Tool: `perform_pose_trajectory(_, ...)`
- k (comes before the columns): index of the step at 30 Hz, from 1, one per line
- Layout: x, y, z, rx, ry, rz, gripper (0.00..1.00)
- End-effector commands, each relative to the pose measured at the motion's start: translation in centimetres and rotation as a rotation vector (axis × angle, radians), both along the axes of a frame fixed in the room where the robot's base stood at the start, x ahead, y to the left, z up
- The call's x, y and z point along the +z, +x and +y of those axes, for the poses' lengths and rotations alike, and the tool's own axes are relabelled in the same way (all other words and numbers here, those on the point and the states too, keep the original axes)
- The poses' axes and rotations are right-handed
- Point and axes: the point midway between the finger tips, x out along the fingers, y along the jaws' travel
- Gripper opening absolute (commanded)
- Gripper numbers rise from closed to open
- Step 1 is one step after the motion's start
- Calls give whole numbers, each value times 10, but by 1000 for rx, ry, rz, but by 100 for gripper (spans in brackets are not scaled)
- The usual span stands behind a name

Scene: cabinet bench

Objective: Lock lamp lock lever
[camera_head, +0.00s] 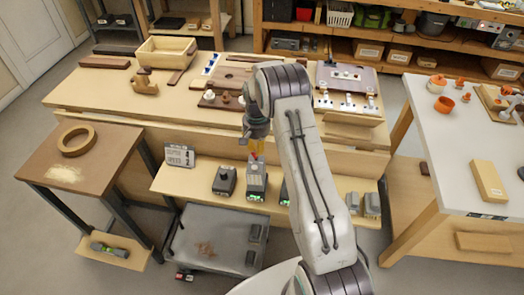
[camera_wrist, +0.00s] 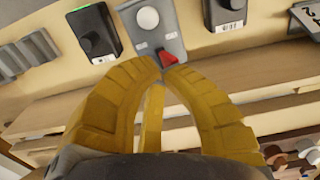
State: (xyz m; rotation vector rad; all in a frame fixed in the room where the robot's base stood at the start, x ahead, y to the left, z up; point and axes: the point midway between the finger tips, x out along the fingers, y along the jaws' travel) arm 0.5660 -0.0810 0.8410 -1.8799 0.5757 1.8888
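The red lever (camera_wrist: 167,58) sits on the lower front of a grey box with a round pale knob, in the wrist view. I take it to be the lamp lock lever. The same grey box (camera_head: 256,183) stands in the middle of the row on the low shelf in the head view. My gripper (camera_head: 255,153) is just above that box. In the wrist view its yellow fingers (camera_wrist: 163,70) arch together, with their tips close to each other right at the lever. I cannot tell whether the tips touch the lever.
Dark boxes with knobs stand on either side, one left (camera_wrist: 93,35) and one right (camera_wrist: 228,12) in the wrist view. A small sign (camera_head: 179,156) stands left on the shelf (camera_head: 195,184). The workbench top (camera_head: 120,88) rises behind. A grey cart (camera_head: 215,245) stands below.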

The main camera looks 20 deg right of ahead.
Motion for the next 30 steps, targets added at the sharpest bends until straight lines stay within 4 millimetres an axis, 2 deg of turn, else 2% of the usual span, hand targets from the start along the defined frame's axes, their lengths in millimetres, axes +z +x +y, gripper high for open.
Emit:
perform_pose_trajectory(20, 19, -3, -8, -1, -1, -4, 0)
perform_pose_trajectory(30, 40, -3, -8, 0, -1, -5, 0)
